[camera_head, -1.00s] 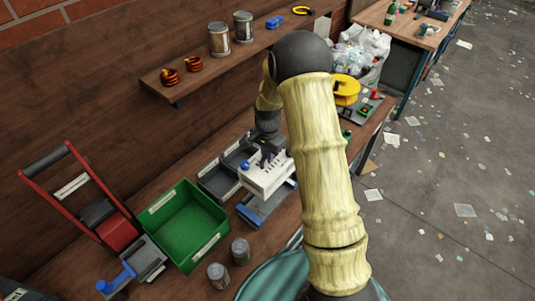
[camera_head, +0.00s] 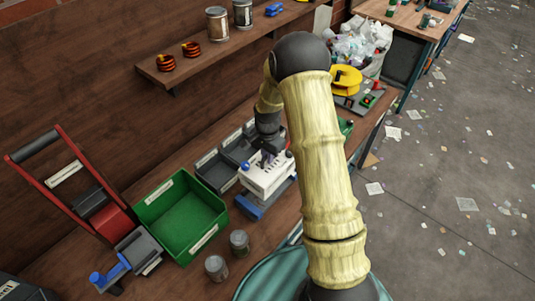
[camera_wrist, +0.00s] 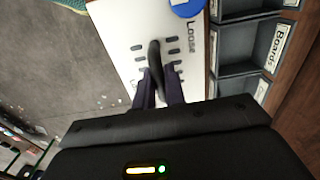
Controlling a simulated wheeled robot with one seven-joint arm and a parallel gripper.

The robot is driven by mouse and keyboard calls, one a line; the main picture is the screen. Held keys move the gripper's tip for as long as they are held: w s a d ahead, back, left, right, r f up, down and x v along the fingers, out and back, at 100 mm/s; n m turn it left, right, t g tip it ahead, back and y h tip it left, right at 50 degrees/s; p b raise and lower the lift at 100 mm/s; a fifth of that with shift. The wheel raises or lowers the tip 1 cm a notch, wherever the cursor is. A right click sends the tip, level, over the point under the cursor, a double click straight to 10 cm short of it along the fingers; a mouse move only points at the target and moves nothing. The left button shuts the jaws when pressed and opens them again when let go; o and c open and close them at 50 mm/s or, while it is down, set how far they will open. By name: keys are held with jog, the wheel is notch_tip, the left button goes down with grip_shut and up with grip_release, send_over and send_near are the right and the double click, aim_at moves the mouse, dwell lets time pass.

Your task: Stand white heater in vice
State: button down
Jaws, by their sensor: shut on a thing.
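The white heater (camera_head: 268,178) is a white box with dark slots and a blue knob (camera_head: 245,167). My gripper (camera_head: 268,155) is above it, shut on its dark handle. In the wrist view my gripper's fingers (camera_wrist: 158,88) close around the curved black handle, with the heater's white slotted face (camera_wrist: 130,45) behind. A grey and blue fixture (camera_head: 250,207) shows partly under and in front of the heater; I cannot tell whether they touch. A grey device with a blue handle (camera_head: 108,276) stands at lower left. I cannot tell for sure which of these is the vice.
A green bin (camera_head: 180,215) stands left of the heater, with two cans (camera_head: 239,242) in front of it. Grey compartments (camera_head: 217,170) lie behind the heater. A red-framed device (camera_head: 110,220) is at far left. A shelf (camera_head: 230,42) runs along the wall.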

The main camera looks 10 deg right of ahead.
jog(key=shift+f, duration=0.55)
jog(key=shift+a+f+b, duration=0.1)
jog(key=shift+f+b, duration=0.75)
jog(key=shift+f+b, duration=2.1)
jog(key=shift+f, duration=0.9)
jog(key=c, duration=1.4)
grip_release()
jog(key=shift+s, duration=0.1)
notch_tip(320, 180, up, 17)
jog(key=b, duration=0.3)
jog(key=shift+r, duration=0.2)
